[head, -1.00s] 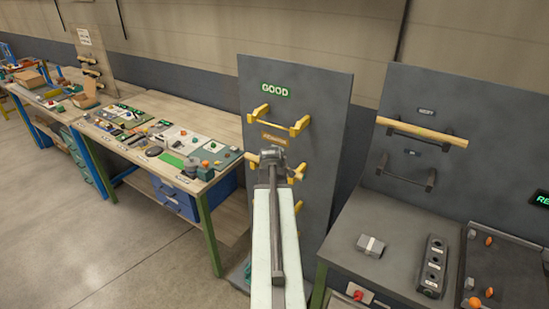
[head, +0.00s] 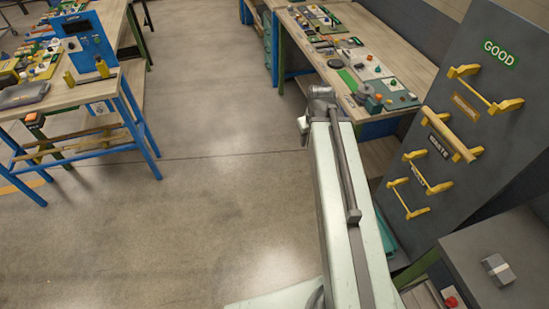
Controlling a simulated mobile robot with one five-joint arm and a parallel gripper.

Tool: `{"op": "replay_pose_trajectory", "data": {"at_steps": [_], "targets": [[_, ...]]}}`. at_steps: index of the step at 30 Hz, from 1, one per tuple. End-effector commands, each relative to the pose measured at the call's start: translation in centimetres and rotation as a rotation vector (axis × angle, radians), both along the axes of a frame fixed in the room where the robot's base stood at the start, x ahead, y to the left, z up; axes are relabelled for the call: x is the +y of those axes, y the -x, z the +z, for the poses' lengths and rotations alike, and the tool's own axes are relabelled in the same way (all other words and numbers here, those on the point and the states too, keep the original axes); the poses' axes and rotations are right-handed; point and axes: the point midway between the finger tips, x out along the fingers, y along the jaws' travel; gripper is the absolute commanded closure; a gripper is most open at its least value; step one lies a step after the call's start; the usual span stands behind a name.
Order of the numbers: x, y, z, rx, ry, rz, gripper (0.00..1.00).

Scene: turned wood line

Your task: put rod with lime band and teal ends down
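My arm reaches up the middle of the head view, and my gripper (head: 304,124) is at its far end, over the floor left of the workbench. It is small and seen from behind, so I cannot tell whether it is open or shut. No rod shows in it. No rod with a lime band and teal ends can be made out. The grey GOOD board (head: 478,135) stands at the right with several pairs of yellow pegs. A plain wood-coloured rod (head: 447,134) lies across its second pair from the top. My gripper is well apart from the board.
A workbench (head: 420,68) with trays and small parts stands behind my gripper. A blue-legged table (head: 100,90) is at the left. A grey cabinet top (head: 520,252) with a small grey block (head: 498,269) is at lower right. The concrete floor (head: 200,200) between is clear.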

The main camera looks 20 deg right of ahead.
Motion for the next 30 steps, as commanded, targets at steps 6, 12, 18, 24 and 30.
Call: {"op": "replay_pose_trajectory", "data": {"at_steps": [6, 12, 18, 24, 30], "targets": [[15.0, 3.4, -0.7, 0.193, -0.087, -0.025, 0.48], [17.3, 4.5, -0.7, 0.235, -0.095, -0.044, 0.48], [17.2, 4.4, -0.9, 0.233, -0.095, -0.044, 0.48], [17.1, 4.4, -5.8, 0.232, -0.094, -0.043, 0.48], [17.1, 4.3, -9.8, 0.231, -0.094, -0.043, 0.48]]}}
